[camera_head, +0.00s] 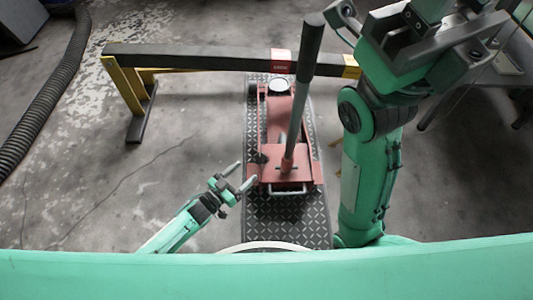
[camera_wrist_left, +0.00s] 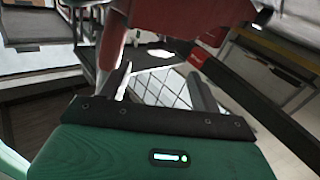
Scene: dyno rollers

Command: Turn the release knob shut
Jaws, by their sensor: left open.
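The red floor jack (camera_head: 287,165) stands on a diamond-plate strip, its long dark-gripped handle (camera_head: 308,55) leaning up toward the camera. A small dark piece (camera_head: 262,157) at the jack's left side may be the release knob; I cannot tell for sure. My left gripper (camera_head: 243,174) is open just left of the jack's near end, fingers pointing toward it, with nothing seen between them. In the left wrist view its two fingers (camera_wrist_left: 160,78) stand apart below the red jack body (camera_wrist_left: 185,18). My right arm rises at the right; its finger state is unclear.
A dark beam (camera_head: 200,58) on yellow stands (camera_head: 124,85) crosses behind and over the strip. The diamond-plate strip (camera_head: 285,228) runs toward me. A black hose (camera_head: 50,105) lies at far left. The concrete floor left of the jack is clear.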

